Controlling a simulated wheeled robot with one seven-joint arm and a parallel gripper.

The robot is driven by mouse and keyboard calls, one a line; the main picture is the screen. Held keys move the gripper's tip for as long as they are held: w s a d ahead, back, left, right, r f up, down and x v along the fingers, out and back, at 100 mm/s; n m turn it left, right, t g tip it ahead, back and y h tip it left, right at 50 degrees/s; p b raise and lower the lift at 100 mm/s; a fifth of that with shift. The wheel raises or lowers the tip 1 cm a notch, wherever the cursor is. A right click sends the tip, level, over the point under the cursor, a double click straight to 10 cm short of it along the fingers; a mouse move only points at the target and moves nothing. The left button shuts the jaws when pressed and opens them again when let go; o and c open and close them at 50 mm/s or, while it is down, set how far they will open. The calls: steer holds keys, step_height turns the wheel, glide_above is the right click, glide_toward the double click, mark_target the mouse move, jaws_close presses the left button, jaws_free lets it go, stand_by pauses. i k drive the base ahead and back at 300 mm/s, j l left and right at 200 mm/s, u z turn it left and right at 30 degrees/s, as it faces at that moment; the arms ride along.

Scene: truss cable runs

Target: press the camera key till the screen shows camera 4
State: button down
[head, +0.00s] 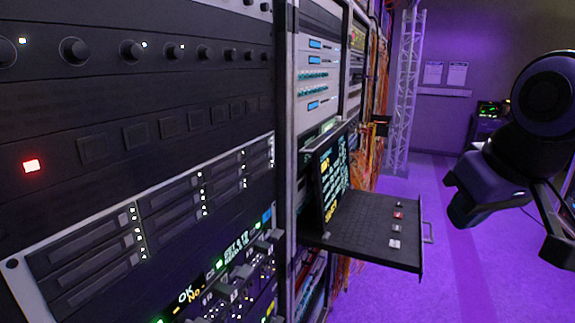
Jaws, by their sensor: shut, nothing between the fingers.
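A fold-up screen (331,178) stands at the back of a pulled-out console drawer in the rack. It faces right and is seen at a steep slant; it shows green, white and yellow text too small and slanted to read, so I cannot tell the camera number. The black keyboard deck (362,225) in front of it carries a short row of keys near its right edge: a red key (398,215) and several pale ones (394,244). Their labels cannot be read. My gripper (490,207) is dark and partly hidden by my arm at the right, shut and empty, apart from the deck.
A tall rack of dark panels (150,95) with knobs and lights fills the left. Orange cables (372,150) and a truss (405,90) stand behind. The purple floor between deck and arm is clear.

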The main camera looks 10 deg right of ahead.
mark_target(394, 244)
steer(key=i+l+u, duration=0.15)
steer(key=l+u, duration=0.25)
steer(key=l, duration=0.55)
steer(key=l+u, duration=0.4)
steer(key=l, duration=0.6)
